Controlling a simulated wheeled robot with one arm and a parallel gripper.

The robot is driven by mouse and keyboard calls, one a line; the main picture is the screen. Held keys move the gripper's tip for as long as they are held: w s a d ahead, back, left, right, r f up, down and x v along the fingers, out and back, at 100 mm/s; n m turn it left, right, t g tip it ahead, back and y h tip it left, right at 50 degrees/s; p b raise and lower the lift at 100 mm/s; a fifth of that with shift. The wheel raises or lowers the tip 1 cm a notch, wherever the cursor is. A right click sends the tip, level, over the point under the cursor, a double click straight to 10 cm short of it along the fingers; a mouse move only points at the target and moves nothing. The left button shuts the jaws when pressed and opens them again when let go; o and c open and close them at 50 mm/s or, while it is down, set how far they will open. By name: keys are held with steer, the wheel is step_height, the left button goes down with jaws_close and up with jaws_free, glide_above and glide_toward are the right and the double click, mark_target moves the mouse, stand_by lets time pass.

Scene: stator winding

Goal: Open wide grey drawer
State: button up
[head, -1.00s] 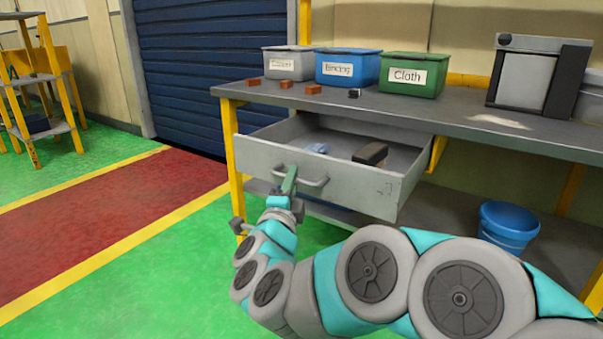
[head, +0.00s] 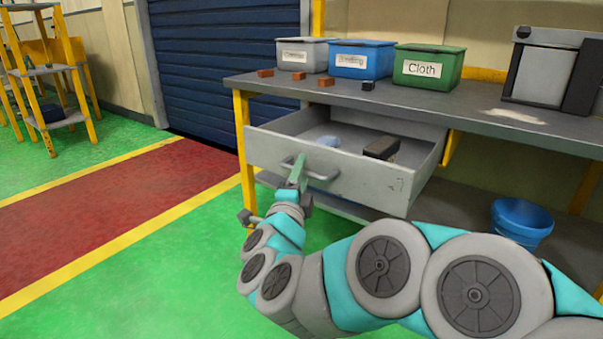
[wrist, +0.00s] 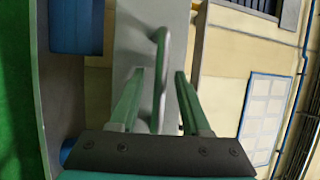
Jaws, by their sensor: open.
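The wide grey drawer (head: 350,175) under the workbench stands pulled out, with its inside visible. Its bar handle (head: 322,176) is on the front panel, and the handle also shows in the wrist view (wrist: 160,75). My gripper (head: 297,170) is at the left part of the handle. In the wrist view my gripper (wrist: 158,85) has its two green fingers apart, with the handle between them and gaps showing on both sides. A dark brown block (head: 381,148) and a small light-blue item (head: 328,141) lie in the drawer.
The grey workbench (head: 470,118) carries a grey bin (head: 302,55), a blue bin (head: 362,60), a green bin (head: 428,66) and several small blocks. A blue bucket (head: 521,220) stands on the lower shelf. Green floor (head: 150,270) to the left is clear.

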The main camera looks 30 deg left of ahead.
steer(key=v, duration=0.7)
steer(key=shift+s, duration=0.35)
steer(key=shift+d+f, duration=0.1)
steer(key=shift+d, duration=0.05)
